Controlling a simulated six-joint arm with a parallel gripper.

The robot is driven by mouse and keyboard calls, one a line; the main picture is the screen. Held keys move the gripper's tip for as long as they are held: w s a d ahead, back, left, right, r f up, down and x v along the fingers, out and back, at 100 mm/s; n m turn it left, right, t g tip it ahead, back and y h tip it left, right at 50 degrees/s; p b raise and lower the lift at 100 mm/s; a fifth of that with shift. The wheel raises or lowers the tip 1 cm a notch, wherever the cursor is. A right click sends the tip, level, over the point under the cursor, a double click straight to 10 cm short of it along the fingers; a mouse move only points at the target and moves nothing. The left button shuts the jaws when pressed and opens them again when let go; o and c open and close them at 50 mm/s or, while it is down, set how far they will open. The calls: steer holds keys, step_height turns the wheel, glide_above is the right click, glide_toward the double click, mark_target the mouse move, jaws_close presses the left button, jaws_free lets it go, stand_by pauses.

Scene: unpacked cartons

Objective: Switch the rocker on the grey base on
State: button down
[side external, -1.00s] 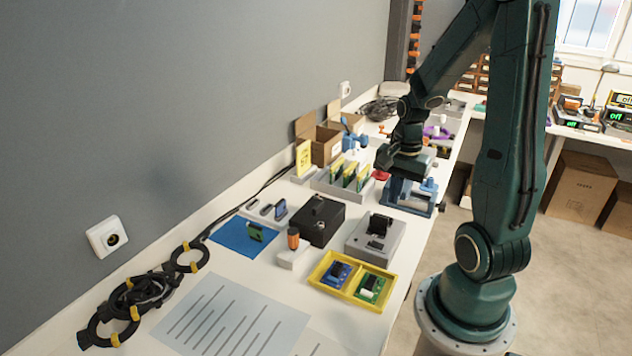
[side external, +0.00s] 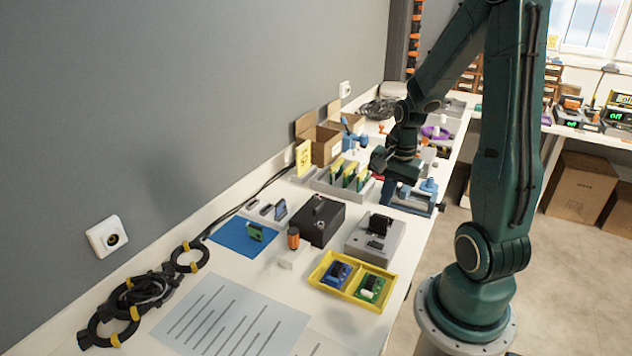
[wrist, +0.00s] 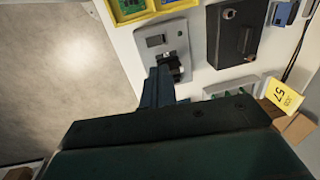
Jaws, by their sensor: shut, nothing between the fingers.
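The grey base (side external: 374,241) stands on the bench behind the yellow tray, with a black rocker-like part (side external: 379,226) on its top. In the wrist view the grey base (wrist: 150,28) is near the top centre, and the black part (wrist: 174,68) sits at its lower edge. I cannot tell which way the rocker is tipped. My gripper (side external: 380,163) is shut and empty, above the bench beyond the grey base and apart from it. Its fingertips are hard to make out. My dark wrist body fills the lower wrist view.
A black box (side external: 322,233) stands left of the grey base. The yellow tray (side external: 352,297) with two boards lies in front. A blue vise-like fixture (side external: 411,203) and a rack of upright cards (side external: 324,186) stand close to my gripper.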

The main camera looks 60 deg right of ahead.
mark_target(375, 243)
steer(key=shift+w+f, duration=0.25)
steer(key=shift+f, duration=1.9)
steer(key=shift+w+f, duration=0.3)
steer(key=shift+f, duration=1.85)
steer(key=shift+w+f, duration=0.25)
steer(key=shift+f, duration=1.9)
steer(key=shift+f+g, duration=0.2)
steer(key=shift+g, duration=0.2)
steer(key=shift+s, duration=0.2)
steer(key=shift+s+r, duration=0.2)
steer(key=shift+s, duration=0.35)
steer(key=shift+r, duration=0.15)
